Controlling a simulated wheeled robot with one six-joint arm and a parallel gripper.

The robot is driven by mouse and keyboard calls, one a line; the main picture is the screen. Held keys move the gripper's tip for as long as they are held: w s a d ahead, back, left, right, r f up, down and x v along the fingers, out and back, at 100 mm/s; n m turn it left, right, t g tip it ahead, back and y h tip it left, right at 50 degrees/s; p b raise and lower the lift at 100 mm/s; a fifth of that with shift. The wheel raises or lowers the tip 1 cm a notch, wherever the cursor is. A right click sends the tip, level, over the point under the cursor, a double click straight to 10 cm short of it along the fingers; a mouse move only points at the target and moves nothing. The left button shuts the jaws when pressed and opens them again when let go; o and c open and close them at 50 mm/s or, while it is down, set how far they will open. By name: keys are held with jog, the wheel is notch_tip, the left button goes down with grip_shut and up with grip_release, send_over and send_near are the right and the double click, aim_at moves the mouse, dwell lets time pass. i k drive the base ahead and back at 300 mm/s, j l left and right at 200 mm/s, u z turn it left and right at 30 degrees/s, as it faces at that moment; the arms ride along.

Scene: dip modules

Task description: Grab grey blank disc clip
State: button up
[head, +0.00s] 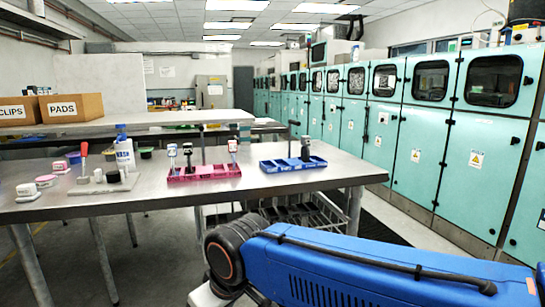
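I cannot clearly pick out a grey blank disc clip at this size. A small dark grey upright piece (305,150) stands in the blue tray (284,165) on the metal table (240,190); I cannot tell whether it is a disc clip. Several small upright pieces stand in the pink-red tray (205,174) to its left. They include a white-and-blue one (172,150), a black-and-white one (187,149) and one with a pale head (232,147). My gripper is not in view; only a blue link of my arm shows at the lower right.
At the table's left are a pale board (104,187) with a red-handled tool (84,155), a white bottle (124,153) and small tubs. Teal cabinets (465,160) line the right. The table's right end is clear.

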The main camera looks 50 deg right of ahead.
aim_at(305, 140)
jog(key=z, duration=1.5)
